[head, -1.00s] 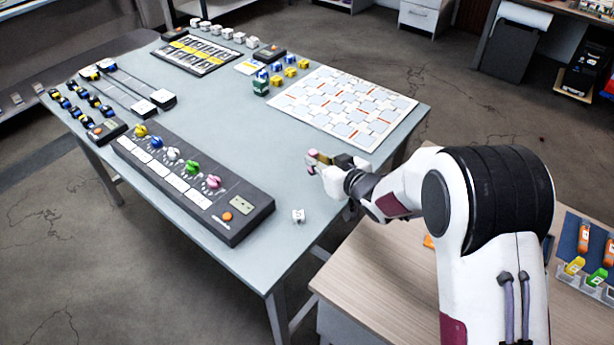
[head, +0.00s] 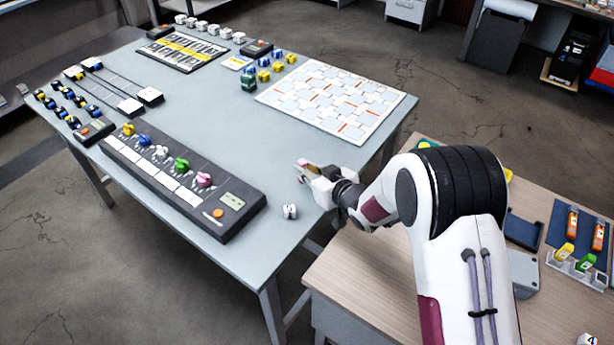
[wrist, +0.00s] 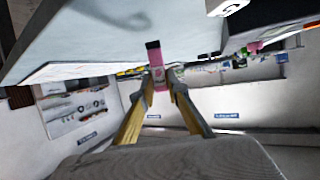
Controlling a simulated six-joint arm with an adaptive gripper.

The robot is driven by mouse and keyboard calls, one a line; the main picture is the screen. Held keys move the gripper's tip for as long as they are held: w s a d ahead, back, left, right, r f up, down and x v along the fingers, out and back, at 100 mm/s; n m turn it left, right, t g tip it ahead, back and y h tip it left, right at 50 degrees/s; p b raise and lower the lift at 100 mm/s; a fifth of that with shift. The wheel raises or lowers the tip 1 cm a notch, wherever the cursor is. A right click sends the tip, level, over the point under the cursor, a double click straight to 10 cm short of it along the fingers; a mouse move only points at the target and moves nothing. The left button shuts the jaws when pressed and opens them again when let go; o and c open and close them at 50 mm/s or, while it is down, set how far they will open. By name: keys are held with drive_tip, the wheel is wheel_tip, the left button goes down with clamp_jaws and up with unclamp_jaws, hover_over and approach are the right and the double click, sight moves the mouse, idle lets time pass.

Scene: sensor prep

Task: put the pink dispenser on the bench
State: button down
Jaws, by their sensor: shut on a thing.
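The pink dispenser (wrist: 157,76), with a dark top end, is between the two tan fingers of my gripper (wrist: 160,93) in the wrist view. My gripper is shut on it. In the head view my gripper (head: 308,170) is at the right side of the grey-blue bench (head: 262,158), over or beside its right part. The dispenser shows there only as a small pink patch at the fingers. I cannot tell its height above the bench or whether it touches it.
A white patterned board (head: 338,100) lies behind. Bare bench lies between them. A wooden table (head: 368,272) stands at right.

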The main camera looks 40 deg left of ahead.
drive_tip(key=shift+f, duration=1.35)
drive_tip(key=shift+f, duration=0.1)
drive_tip(key=c, duration=2)
unclamp_jaws()
drive_tip(key=shift+v, duration=6.05)
